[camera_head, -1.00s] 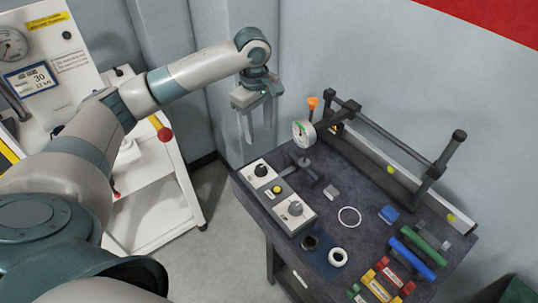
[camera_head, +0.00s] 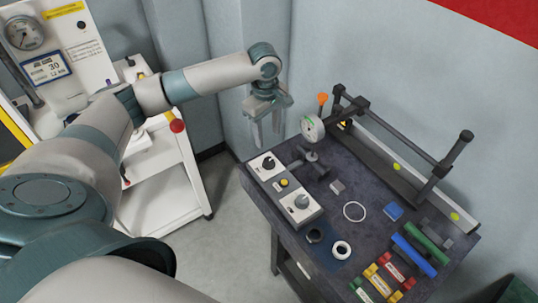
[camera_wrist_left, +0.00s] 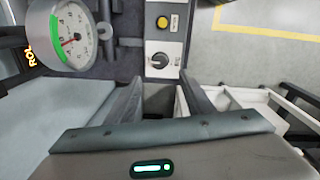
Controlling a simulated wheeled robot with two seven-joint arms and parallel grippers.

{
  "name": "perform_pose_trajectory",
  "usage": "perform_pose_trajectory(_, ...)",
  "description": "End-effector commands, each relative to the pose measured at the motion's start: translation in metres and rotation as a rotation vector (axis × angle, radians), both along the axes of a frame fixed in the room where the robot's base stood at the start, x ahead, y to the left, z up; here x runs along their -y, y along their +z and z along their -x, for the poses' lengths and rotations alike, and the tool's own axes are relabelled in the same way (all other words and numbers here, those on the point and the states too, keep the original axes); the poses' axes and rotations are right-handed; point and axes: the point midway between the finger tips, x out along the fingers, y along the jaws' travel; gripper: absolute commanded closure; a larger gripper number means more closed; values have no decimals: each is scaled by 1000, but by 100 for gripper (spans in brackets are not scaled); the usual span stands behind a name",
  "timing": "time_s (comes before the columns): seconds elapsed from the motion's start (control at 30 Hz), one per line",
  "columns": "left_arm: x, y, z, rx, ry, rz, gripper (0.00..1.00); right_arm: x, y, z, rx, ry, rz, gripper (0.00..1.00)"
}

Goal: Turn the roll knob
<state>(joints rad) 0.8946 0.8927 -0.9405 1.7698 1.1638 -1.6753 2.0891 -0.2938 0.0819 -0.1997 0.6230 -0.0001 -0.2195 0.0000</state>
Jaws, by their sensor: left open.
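A control box (camera_head: 285,189) on the bench carries a black knob (camera_head: 268,163), a yellow button (camera_head: 283,183) and a grey knob (camera_head: 302,202). In the left wrist view the black knob (camera_wrist_left: 160,60) shows ahead of the fingers. I cannot read which knob is the roll knob. My right gripper is not in view.
The gauge (camera_head: 312,128) and a dark rail frame (camera_head: 400,140) stand along the bench's back. A white cart (camera_head: 168,190) stands left, with floor between.

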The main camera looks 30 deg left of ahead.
Motion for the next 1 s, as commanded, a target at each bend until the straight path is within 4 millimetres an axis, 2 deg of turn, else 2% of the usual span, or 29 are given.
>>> perform_pose_trajectory(0.4, 1, -74, -3, -4, 2, -1, 52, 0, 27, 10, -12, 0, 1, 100)
perform_pose_trajectory(0.6, 1, -103, -4, -2, 1, 1, 52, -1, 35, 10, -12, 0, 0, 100)
perform_pose_trajectory(0.8, 1, -118, -5, -1, 0, 0, 52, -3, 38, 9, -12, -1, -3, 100)
perform_pose_trajectory(1.0, 1, -121, -5, 0, -1, -1, 52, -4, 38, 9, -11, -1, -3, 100)
